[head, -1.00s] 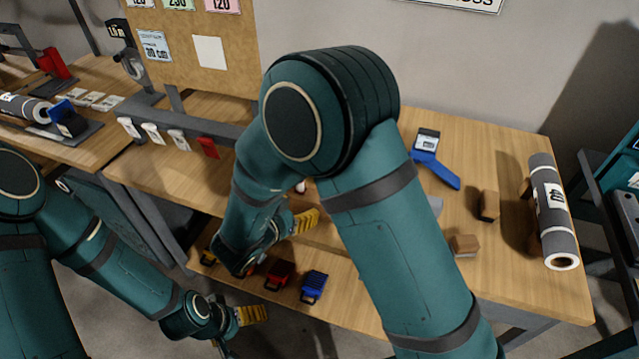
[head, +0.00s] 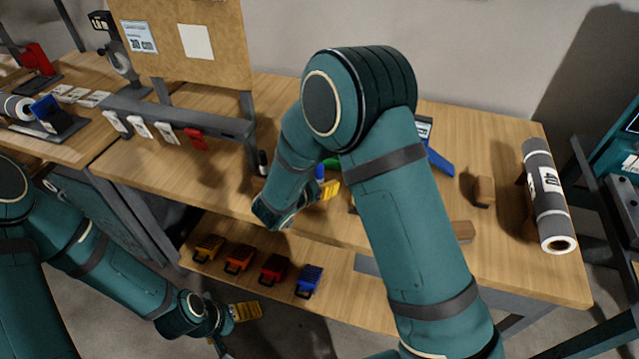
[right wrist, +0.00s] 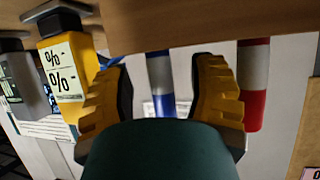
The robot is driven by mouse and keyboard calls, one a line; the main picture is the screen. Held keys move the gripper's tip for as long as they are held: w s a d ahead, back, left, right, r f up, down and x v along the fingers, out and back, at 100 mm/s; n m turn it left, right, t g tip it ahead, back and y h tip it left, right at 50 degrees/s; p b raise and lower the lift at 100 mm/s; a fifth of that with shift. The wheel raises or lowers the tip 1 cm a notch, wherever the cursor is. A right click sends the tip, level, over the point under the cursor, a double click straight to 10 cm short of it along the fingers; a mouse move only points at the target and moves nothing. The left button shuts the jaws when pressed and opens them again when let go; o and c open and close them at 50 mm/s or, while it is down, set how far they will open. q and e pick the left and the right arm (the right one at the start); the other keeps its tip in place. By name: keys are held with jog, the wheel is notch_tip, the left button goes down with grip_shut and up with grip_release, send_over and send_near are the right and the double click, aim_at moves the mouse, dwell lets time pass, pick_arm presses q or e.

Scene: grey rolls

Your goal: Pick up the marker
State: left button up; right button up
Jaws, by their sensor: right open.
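My right gripper (head: 326,190) is over the near part of the middle table, its yellow fingers showing below the bent arm. In the right wrist view its fingers (right wrist: 160,95) are open, with a blue-and-white marker (right wrist: 160,82) standing in view between them, not gripped. A red-and-white marker (right wrist: 254,82) is beside the right finger. In the head view a blue tip (head: 320,172), a green piece (head: 331,163) and a dark marker-like item (head: 262,162) show around the gripper; my arm hides part of this area. My left gripper (head: 246,311) hangs low at the left, away from the table.
A yellow labelled item (right wrist: 68,65) is close to the left finger. A grey roll (head: 548,195) lies at the table's right, near a wooden block (head: 482,191). Several coloured bins, including a blue one (head: 309,281), sit on the lower shelf.

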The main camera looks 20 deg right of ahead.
jog(key=shift+w+d+f, duration=0.2)
jog(key=shift+w, duration=0.1)
grip_shut()
notch_tip(320, 180, up, 10)
jog(key=p, duration=0.3)
jog(key=shift+s, duration=0.1)
jog(key=c, duration=0.8)
grip_release()
grip_shut()
